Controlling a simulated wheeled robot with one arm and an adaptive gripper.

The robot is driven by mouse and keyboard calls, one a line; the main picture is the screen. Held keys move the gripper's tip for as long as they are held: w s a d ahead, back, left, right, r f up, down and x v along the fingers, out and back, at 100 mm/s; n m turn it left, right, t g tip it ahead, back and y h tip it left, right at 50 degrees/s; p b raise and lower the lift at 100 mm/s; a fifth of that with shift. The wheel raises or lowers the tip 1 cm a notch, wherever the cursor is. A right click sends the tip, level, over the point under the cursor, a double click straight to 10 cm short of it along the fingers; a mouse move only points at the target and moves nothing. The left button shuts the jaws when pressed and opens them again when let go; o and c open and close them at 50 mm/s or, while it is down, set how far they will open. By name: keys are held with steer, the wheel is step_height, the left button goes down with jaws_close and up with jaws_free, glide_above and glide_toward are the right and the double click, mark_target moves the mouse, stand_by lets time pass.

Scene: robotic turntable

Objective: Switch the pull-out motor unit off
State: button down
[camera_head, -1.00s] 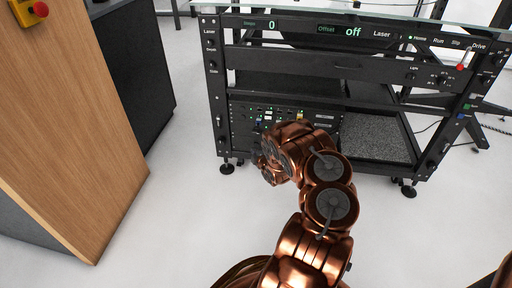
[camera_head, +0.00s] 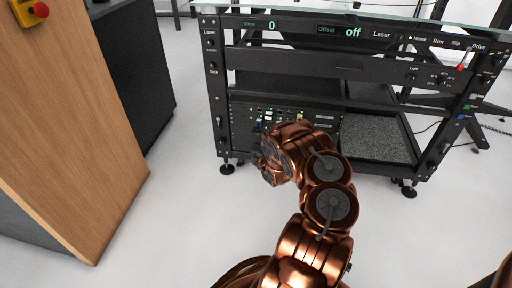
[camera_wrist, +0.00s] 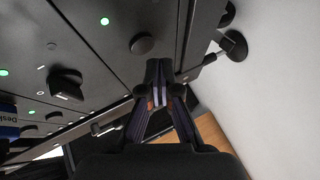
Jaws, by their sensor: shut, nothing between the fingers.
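The motor unit's dark front panel (camera_head: 245,125) sits in the lower left bay of the black rack, partly hidden by my copper arm. In the wrist view the panel (camera_wrist: 95,60) carries a round black knob (camera_wrist: 142,43), a larger black turn knob (camera_wrist: 66,84) and several lit green lamps, one of them a green lamp (camera_wrist: 104,21) near the top. My gripper (camera_wrist: 160,70) is shut and empty, with its tips just below the round knob in the picture. I cannot tell whether they touch the panel. In the head view my wrist mostly hides the gripper.
The rack's upper panel (camera_head: 300,28) shows "0" and "off". A speckled grey shelf (camera_head: 375,138) is at the lower right. A rack foot (camera_wrist: 235,47) shows close to my gripper. A wooden cabinet (camera_head: 80,130) with a red button (camera_head: 41,10) stands left. The white floor between is clear.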

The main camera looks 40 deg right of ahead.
steer(key=shift+w+d+f+b, duration=0.1)
steer(key=shift+w+d+b, duration=0.15)
steer(key=shift+b, duration=0.4)
steer(key=shift+w+d+b, duration=0.25)
steer(key=shift+d+b, duration=0.2)
steer(key=shift+b, duration=0.15)
stand_by(0.8)
steer(key=shift+a, duration=0.1)
steer(key=shift+s+a, duration=0.5)
steer(key=shift+a, duration=0.1)
steer(key=s+a, duration=0.1)
steer(key=a, duration=0.1)
steer(key=s+a+p, duration=0.1)
steer(key=s+a, duration=0.1)
steer(key=a, duration=0.1)
steer(key=shift+s, duration=0.2)
stand_by(0.5)
stand_by(0.4)
